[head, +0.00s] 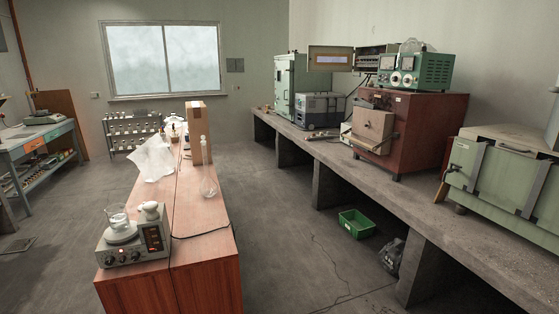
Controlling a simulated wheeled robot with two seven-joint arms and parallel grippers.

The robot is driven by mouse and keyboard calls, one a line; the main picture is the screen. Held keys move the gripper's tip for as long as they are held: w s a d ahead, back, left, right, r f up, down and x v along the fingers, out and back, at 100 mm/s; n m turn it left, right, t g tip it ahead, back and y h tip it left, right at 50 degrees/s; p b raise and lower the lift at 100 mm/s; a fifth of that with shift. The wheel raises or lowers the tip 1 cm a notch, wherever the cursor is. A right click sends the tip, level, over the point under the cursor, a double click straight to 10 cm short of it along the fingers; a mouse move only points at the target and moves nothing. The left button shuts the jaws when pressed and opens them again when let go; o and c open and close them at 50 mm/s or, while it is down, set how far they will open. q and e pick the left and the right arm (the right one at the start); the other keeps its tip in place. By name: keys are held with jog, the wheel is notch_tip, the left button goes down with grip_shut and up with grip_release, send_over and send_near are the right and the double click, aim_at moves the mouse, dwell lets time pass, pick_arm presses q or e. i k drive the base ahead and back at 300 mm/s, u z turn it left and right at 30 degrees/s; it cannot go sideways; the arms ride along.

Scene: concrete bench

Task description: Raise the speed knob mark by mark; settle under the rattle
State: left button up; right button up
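A grey stirrer-like unit (132,243) stands at the near left corner of the wooden bench (200,228). Its front panel carries small dark knobs (122,257); which one is the speed knob, and its marks, are too small to tell. A glass beaker (117,217) sits on the unit's round white top plate (121,233). A white rounded object (150,209) stands beside the beaker. Neither of my grippers shows in the head view.
A green crate (356,223) lies on the floor by the concrete bench (400,188). Floor between benches is mostly open.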

aim_at(109, 260)
jog(key=u, duration=1.3)
jog(key=i, duration=0.35)
jog(key=z, duration=1.3)
